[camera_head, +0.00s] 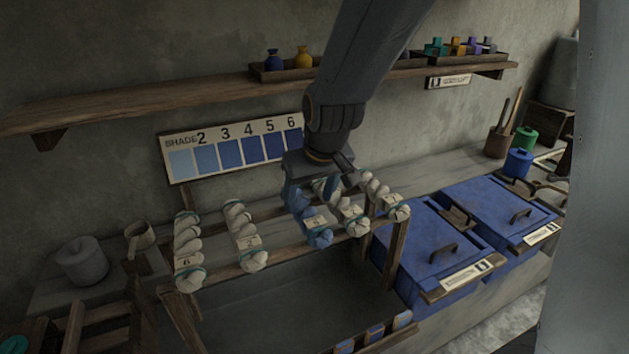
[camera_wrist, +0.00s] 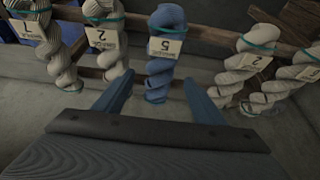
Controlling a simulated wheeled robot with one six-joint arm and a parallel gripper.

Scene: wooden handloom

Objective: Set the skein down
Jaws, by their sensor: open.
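A blue twisted skein (camera_head: 312,222) with a tag that seems to read 5 hangs on the wooden rack rail (camera_head: 222,272), between white skeins. In the wrist view the blue skein (camera_wrist: 162,50) hangs straight ahead, between and just beyond my two fingers. My gripper (camera_wrist: 158,95) is open, with a finger on each side of the skein's lower end and gaps beside it. In the head view my gripper (camera_head: 312,192) is above the rack and partly hides the skein's top.
White tagged skeins (camera_head: 188,250) hang on both sides, several in all, with one close on the right (camera_head: 352,212). Blue lidded vats (camera_head: 432,245) stand to the right. A shade chart (camera_head: 235,150) and a shelf (camera_head: 150,105) are behind. A grey basin lies below the rack.

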